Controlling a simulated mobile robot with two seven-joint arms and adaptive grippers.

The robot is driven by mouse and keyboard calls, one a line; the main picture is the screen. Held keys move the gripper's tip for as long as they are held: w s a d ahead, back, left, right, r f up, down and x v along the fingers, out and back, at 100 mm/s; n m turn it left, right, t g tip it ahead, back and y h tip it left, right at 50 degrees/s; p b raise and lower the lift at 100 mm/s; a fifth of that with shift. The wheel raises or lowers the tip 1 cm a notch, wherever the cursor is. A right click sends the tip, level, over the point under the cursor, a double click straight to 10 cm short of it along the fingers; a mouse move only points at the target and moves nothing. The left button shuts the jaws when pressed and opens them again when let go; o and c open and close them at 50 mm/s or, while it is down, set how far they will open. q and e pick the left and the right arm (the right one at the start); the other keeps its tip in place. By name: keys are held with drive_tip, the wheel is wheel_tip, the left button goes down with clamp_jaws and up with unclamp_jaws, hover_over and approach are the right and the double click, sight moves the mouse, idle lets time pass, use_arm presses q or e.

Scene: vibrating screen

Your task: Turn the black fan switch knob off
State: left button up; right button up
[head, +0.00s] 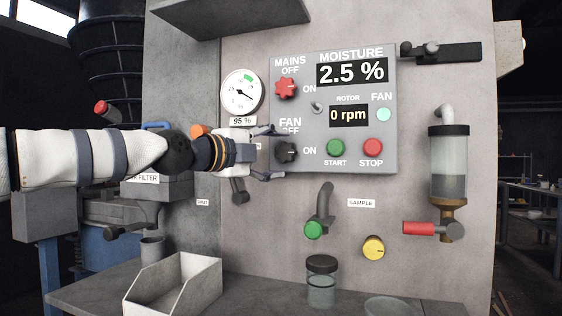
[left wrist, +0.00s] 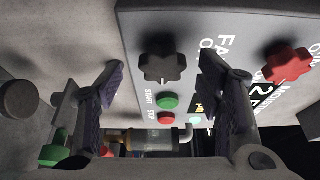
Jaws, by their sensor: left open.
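The black fan switch knob (head: 287,152) sits low on the left side of the grey control panel (head: 300,185), between the FAN OFF and ON labels. My left gripper (head: 277,153) is open in front of it, with one finger above and one below the knob in the head view. In the left wrist view the black lobed knob (left wrist: 162,62) shows between the two open fingers (left wrist: 162,76), with no contact visible. Part of the FAN OFF label is hidden by the gripper in the head view. My right gripper is not in view.
The red mains knob (head: 287,88) is above the fan knob. The green start button (head: 335,148), red stop button (head: 373,147) and pale lit fan lamp (head: 384,115) are to the right. A round gauge (head: 242,92) hangs to the left. A pipe with a green knob (head: 314,229) is below.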

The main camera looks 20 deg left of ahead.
use_arm(q)
drive_tip(key=shift+x, duration=0.75)
drive_tip(key=shift+r, duration=0.15)
drive_tip(key=shift+s, duration=0.1)
drive_tip(key=shift+c, duration=0.6)
drive_tip(key=c, duration=1)
